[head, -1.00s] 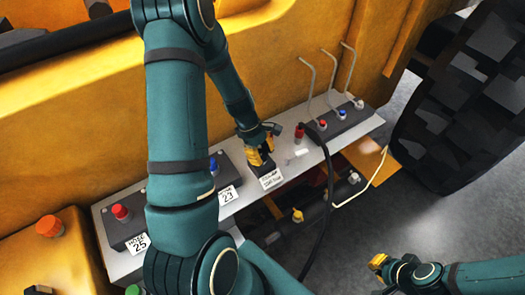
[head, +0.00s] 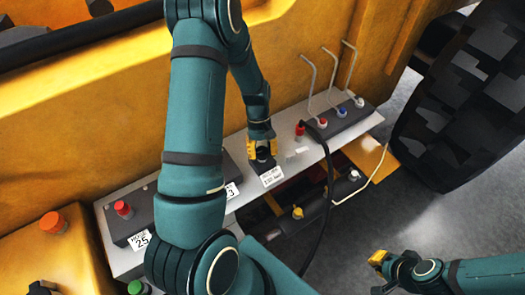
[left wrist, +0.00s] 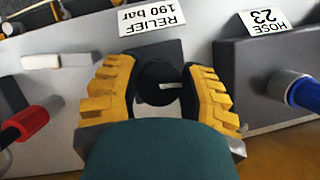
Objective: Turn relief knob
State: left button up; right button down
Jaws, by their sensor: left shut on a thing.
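The relief knob (left wrist: 158,82) is black and round with a short white mark on its face. It sits on a dark block (head: 261,169) on the grey panel, beside a label (left wrist: 151,17) reading "RELIEF 190 bar". My left gripper (head: 261,151) is shut on the knob. In the left wrist view its yellow ridged fingers (left wrist: 160,80) lie on both sides of the knob. In the head view the gripper mostly hides the knob. My right gripper (head: 378,268) is at the lower right, away from the panel; its opening is unclear.
A red hose fitting (head: 300,128) with a black hose stands right of the block. Three bent levers (head: 332,70) rise farther right. A large tyre (head: 460,120) is at right.

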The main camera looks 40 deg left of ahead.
dwell(0.3)
pick_arm(q)
jog(key=o, duration=1.2)
jog(key=v, duration=1.2)
